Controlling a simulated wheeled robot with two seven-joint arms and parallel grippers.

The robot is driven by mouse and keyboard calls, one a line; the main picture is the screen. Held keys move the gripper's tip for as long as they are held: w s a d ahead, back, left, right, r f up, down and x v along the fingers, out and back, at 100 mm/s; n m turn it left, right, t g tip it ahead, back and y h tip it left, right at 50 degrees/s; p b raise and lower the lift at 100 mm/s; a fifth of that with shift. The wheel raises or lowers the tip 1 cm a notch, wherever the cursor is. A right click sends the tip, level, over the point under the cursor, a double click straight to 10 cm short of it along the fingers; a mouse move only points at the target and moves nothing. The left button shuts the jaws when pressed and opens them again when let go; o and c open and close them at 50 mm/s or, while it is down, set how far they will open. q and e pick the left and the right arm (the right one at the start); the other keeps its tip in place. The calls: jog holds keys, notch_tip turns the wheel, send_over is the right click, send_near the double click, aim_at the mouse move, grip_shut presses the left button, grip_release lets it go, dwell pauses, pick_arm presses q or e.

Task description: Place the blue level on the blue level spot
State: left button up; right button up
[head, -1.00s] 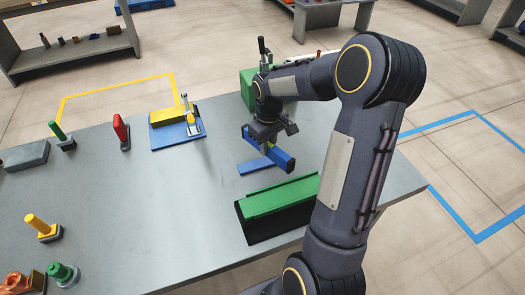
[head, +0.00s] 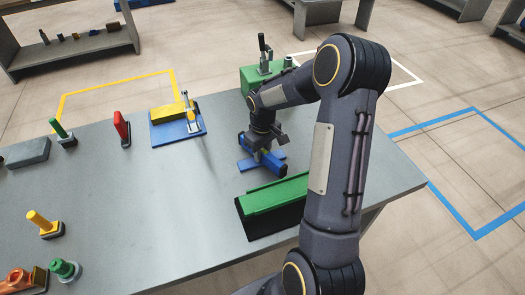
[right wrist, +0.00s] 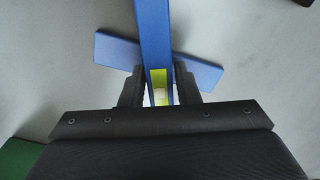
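The blue level (head: 278,168) is a long blue bar in my right gripper (head: 262,150), over the right part of the table. In the right wrist view the level (right wrist: 154,35) runs between the two fingers, with its yellow-green vial between them. The blue level spot (head: 246,165) is a flat blue strip under the level. It also shows in the right wrist view (right wrist: 200,73), crossing beneath the level at a large angle. I cannot tell whether the level touches it. My left gripper is out of view.
A green block on a black base (head: 275,195) lies close in front of the level. A green box with a lever clamp (head: 258,76) stands behind. A blue plate with a yellow block (head: 166,132) lies to the left. The grey table (head: 170,200) is clear at centre.

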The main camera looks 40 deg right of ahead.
aim_at(263, 151)
jog(key=shift+o, duration=1.2)
notch_tip(263, 151, up, 12)
jog(key=s+a+r+m+t+y, duration=0.1)
jog(key=s+a+r+t, duration=0.1)
jog(key=s+a+r, duration=0.55)
jog(key=s+a+f+m+t+y, duration=0.1)
jog(key=s+a+f+t+y, duration=0.1)
jog(key=s+a, duration=0.8)
jog(key=s+f+t, duration=0.1)
jog(key=s, duration=0.3)
jog(key=shift+f+m+y, duration=0.25)
jog(key=shift+m+y, duration=0.15)
jog(key=shift+d+t, duration=0.15)
jog(key=shift+t, duration=0.15)
